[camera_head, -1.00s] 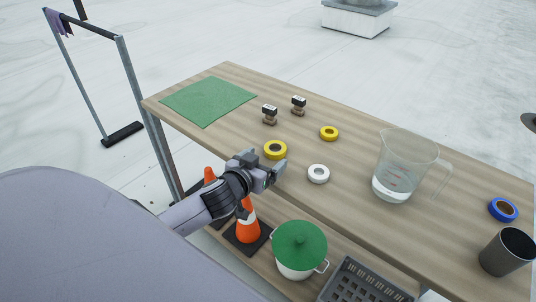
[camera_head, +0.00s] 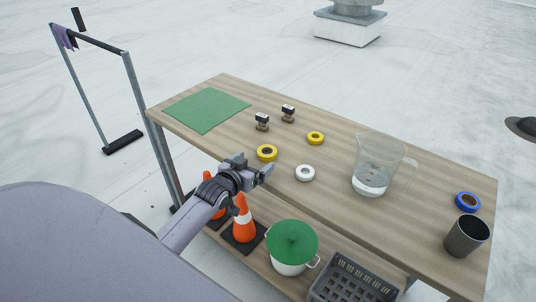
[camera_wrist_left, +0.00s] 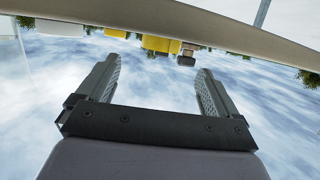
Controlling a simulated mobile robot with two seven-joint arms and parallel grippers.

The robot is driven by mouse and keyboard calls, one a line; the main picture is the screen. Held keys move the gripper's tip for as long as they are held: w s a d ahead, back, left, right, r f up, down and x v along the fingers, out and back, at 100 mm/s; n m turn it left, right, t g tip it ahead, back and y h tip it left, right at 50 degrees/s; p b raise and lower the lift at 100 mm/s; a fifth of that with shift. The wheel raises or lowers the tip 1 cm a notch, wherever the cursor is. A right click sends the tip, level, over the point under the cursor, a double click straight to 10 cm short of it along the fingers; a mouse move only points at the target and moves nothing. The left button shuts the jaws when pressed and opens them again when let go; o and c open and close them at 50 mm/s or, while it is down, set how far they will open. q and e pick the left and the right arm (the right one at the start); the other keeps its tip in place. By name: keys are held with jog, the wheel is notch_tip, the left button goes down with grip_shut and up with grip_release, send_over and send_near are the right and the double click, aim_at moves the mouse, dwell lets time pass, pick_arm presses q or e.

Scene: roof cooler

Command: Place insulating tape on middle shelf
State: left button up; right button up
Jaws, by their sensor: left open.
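Rolls of tape lie flat on the wooden tabletop: a yellow roll with a dark core (camera_head: 257,154), a second yellow roll (camera_head: 315,138), a white roll (camera_head: 305,173) and a blue roll (camera_head: 467,202). I cannot tell which one is the insulating tape. A shelf (camera_head: 262,267) shows below the tabletop. My left gripper (camera_head: 258,172) is open and empty by the table's front edge, just in front of the nearer yellow roll. In the left wrist view, its fingers (camera_wrist_left: 158,75) are apart, with yellow and white things along the table edge beyond. My right gripper is out of view.
On the tabletop are a green mat (camera_head: 205,110), two stamps (camera_head: 262,122), a clear jug (camera_head: 378,165) and a dark cup (camera_head: 466,236). Orange cones (camera_head: 242,222), a green-lidded pot (camera_head: 291,247) and a grey crate (camera_head: 352,282) occupy the shelf.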

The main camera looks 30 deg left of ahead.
aim_at(269, 149)
pick_arm(q)
jog(key=shift+b+x, duration=0.35)
jog(key=shift+x, duration=3.25)
jog(key=shift+r, duration=0.2)
jog(key=c, duration=1.2)
notch_tip(269, 149, up, 20)
jog(key=p, duration=0.1)
jog(key=s+d+f+m+h, duration=0.1)
jog(key=s+d+f, duration=0.2)
jog(key=s+d, duration=0.15)
jog(key=s+d+f+h, duration=0.1)
jog(key=s+d+f, duration=0.15)
jog(key=d, duration=0.35)
jog(key=shift+s+d+r, duration=0.2)
jog(key=shift+s+d, duration=0.95)
jog(key=shift+s, duration=0.95)
jog(key=shift+s+d+r, duration=0.2)
jog(key=shift+s+d, duration=0.95)
jog(key=shift+s, duration=0.95)
jog(key=shift+s+d+r, duration=0.25)
jog(key=shift+s+d, duration=0.95)
jog(key=shift+s, duration=0.9)
